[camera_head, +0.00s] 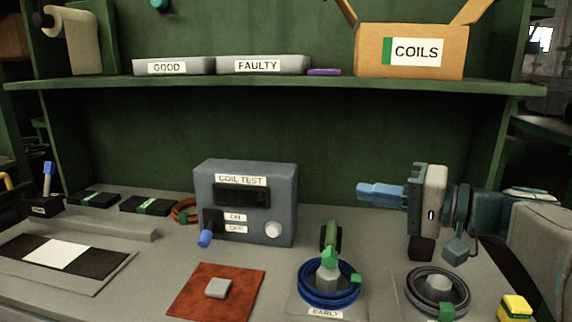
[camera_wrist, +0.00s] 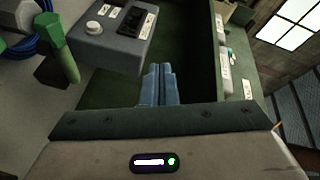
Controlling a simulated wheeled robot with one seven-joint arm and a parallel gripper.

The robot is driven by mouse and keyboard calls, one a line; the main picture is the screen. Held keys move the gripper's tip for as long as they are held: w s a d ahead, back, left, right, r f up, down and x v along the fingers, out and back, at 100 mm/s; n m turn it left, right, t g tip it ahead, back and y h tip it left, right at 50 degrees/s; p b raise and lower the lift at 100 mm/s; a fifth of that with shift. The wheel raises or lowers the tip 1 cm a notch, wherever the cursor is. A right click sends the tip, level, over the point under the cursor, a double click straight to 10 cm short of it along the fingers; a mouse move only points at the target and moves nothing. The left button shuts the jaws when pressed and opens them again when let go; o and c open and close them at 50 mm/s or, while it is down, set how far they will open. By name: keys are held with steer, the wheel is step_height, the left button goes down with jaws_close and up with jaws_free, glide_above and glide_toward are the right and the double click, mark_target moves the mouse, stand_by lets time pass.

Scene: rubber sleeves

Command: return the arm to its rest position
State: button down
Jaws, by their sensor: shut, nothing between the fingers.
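My gripper (camera_head: 378,193) is at the right in the head view, level above the bench and pointing left. Its blue fingers are together and hold nothing. In the wrist view the shut fingers (camera_wrist: 158,86) point away from the camera, with the grey coil tester beyond them to the upper left. My arm comes in from the right edge in the head view. The grey coil tester (camera_head: 250,205), labelled COIL TEST, stands left of the gripper and apart from it.
A blue coil (camera_head: 328,297) sits around a cone at the EARLY label, and a dark coil (camera_head: 412,294) sits around another cone below my arm. A green-handled tool (camera_head: 331,236) stands behind the blue coil. The shelf (camera_head: 200,84) above holds GOOD and FAULTY trays and a COILS box (camera_head: 372,60).

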steer(key=s+a+f+g+h+p, duration=0.45)
steer(key=s+g+h+p, duration=0.2)
steer(key=p, duration=0.35)
steer(key=s+d+r+n+h+p, duration=0.1)
steer(key=s+d+n+h+p, duration=0.1)
steer(key=s+d+h+p, duration=0.2)
steer(key=shift+s+d+r+n+h+p, duration=0.25)
steer(key=shift+s+h+p, duration=0.6)
steer(key=shift+h+p, duration=1.95)
steer(key=shift+a+r+y+p, duration=0.1)
steer(key=shift+r+y+p, duration=0.05)
steer(key=shift+y+p, duration=0.8)
